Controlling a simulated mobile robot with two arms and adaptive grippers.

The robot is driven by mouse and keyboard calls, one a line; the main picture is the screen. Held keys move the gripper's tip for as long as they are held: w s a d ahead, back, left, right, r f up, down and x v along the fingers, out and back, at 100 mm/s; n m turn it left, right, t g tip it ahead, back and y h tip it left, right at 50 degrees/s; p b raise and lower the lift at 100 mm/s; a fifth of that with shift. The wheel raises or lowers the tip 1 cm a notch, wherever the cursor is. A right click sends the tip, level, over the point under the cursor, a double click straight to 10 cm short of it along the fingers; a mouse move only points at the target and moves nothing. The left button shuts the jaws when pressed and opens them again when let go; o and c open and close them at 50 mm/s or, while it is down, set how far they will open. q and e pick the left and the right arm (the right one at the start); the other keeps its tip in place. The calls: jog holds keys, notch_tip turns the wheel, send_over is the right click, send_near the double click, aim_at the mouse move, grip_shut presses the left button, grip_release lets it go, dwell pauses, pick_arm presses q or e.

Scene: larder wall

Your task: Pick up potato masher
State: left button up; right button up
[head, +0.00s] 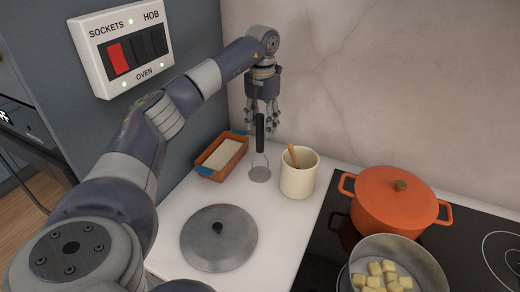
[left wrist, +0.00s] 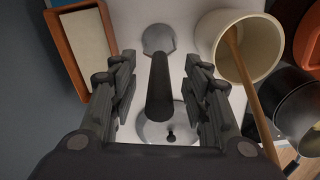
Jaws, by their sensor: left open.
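The potato masher (head: 260,150) stands upright on the white counter, its black handle up and its round metal head down. My left gripper (head: 262,112) is just above it, fingers pointing down around the top of the handle. In the left wrist view, the black handle (left wrist: 160,88) lies between the two open fingers of the left gripper (left wrist: 160,100), with a gap on each side. The masher's head (left wrist: 158,38) shows beyond the fingers. My right gripper is not in view.
A cream crock (head: 299,178) with a wooden utensil stands right of the masher. An orange dish (head: 222,157) is to its left. A metal lid (head: 219,238) lies in front. An orange pot (head: 394,200) and a pan of pale cubes (head: 425,262) are on the black hob.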

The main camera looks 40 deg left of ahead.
aim_at(260, 137)
pick_arm(q)
jog(key=shift+s+f, duration=0.2)
jog(key=shift+f, duration=0.2)
jog(key=f+p, duration=0.1)
jog(key=f, duration=0.2)
jog(key=shift+s+p, duration=0.35)
jog(key=shift+f, duration=0.55)
jog(key=shift+w, duration=0.1)
grip_shut()
